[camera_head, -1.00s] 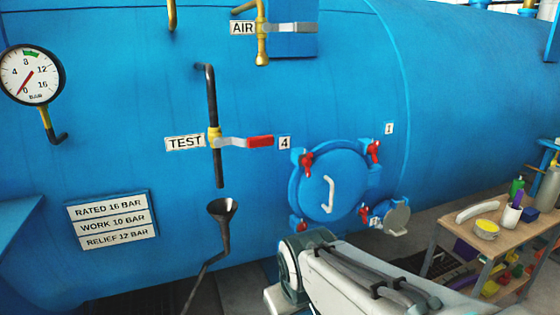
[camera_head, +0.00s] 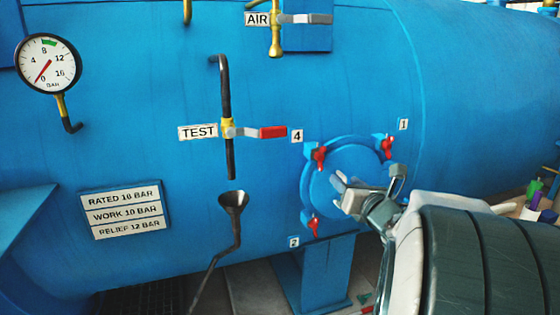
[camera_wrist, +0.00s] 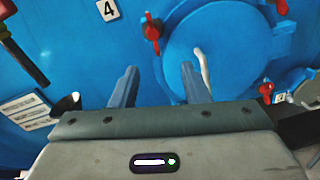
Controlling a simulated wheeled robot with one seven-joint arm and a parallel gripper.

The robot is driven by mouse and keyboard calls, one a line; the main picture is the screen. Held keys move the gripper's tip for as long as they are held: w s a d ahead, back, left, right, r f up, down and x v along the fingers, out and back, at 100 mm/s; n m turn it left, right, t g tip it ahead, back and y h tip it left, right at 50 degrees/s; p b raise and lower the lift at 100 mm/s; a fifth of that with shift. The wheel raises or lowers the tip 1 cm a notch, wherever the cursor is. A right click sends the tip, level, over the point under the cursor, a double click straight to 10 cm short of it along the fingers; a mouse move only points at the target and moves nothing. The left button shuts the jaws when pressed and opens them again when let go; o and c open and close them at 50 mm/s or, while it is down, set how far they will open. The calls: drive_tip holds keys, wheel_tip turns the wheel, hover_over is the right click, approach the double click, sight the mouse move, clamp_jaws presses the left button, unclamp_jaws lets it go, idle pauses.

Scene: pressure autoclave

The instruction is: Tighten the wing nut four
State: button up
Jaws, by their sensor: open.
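Wing nut four (camera_head: 319,155) is the red wing nut at the upper left of the round blue hatch (camera_head: 336,207), beside the label 4 (camera_head: 297,136). In the wrist view wing nut four (camera_wrist: 152,30) is above and beyond my fingertips, next to the label 4 (camera_wrist: 107,10). My gripper (camera_head: 372,187) is in front of the hatch, below and right of wing nut four. In the wrist view my gripper (camera_wrist: 158,78) has its two fingers apart with nothing between them; it does not touch the nut.
Other red wing nuts sit at the hatch's upper right (camera_head: 387,147) and lower left (camera_head: 314,226). A pale hatch handle (camera_wrist: 203,72) stands behind my right finger. The TEST valve's red lever (camera_head: 272,132) and a dark funnel (camera_head: 233,201) are left of the hatch.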

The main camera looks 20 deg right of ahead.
sight(320, 158)
drive_tip(key=w+p, duration=0.1)
drive_tip(key=w, duration=0.3)
drive_tip(key=w+n+p, duration=0.1)
drive_tip(key=w, duration=0.4)
drive_tip(key=w+n+y+p, duration=0.1)
drive_tip(key=w, duration=0.3)
drive_tip(key=shift+w+a+r, duration=0.2)
drive_tip(key=shift+w+a, duration=0.05)
drive_tip(key=shift+w, duration=0.05)
drive_tip(key=shift+c, duration=0.3)
clamp_jaws()
